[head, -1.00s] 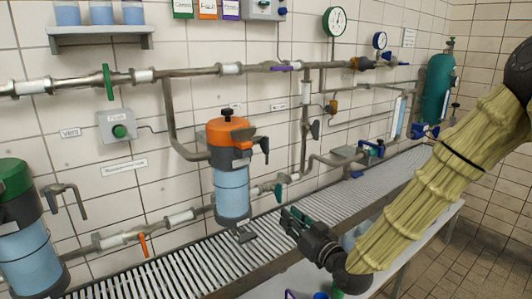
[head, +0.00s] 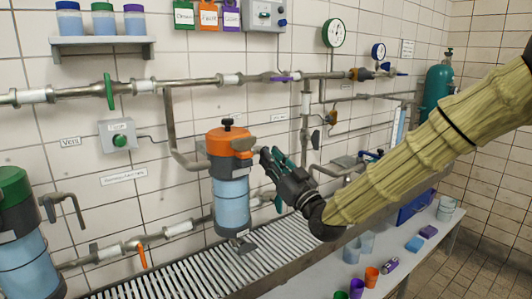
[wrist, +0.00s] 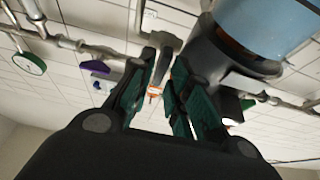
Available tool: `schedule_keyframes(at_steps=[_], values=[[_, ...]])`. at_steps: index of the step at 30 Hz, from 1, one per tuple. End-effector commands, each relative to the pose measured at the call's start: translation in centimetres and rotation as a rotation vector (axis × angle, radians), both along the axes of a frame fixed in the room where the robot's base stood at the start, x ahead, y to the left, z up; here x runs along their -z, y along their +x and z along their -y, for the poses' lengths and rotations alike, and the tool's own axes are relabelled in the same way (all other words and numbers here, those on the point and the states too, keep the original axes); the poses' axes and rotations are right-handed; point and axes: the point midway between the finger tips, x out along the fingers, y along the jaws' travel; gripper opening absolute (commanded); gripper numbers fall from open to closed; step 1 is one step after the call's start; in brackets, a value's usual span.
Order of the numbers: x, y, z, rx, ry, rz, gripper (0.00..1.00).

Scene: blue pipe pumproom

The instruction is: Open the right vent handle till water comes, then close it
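The right filter has an orange head (head: 228,142) and a clear blue-filled cylinder (head: 231,205), and stands upright at the wall. Its vent handle, on the right side of the head, is mostly hidden by my gripper (head: 270,160) in the head view. In the wrist view my gripper (wrist: 166,65) is open, with its dark green-padded fingers apart. A grey handle (wrist: 162,42) beside the dark collar shows at the fingertips, its lever pointing between them; contact cannot be told. I see no water flowing. The left filter has a green head (head: 12,188) and its own grey vent handle (head: 64,205).
A slatted drain grate (head: 185,270) runs below the filters. A white table (head: 325,275) with cups and small boxes stands in front at the right. Pipes with an orange-handled valve (head: 141,255) run along the tiled wall.

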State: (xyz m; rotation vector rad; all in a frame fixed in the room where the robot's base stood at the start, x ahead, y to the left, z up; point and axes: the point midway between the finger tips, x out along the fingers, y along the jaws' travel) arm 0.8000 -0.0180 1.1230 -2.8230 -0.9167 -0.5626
Motion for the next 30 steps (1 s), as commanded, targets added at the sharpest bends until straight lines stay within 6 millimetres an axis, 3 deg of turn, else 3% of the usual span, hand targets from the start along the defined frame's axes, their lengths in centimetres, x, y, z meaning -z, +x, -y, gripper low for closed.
schedule_keyframes(at_steps=[6, 18, 22, 30], values=[[-0.9, 1.7, -1.3, -0.001, 0.000, 0.000, 0.19], [-1.1, 2.1, -1.6, -0.001, 0.000, -0.001, 0.19], [-1.1, 2.1, -1.6, -0.001, 0.000, -0.001, 0.00], [-1.0, 2.1, -1.6, -0.001, -0.005, 0.003, 0.00]])
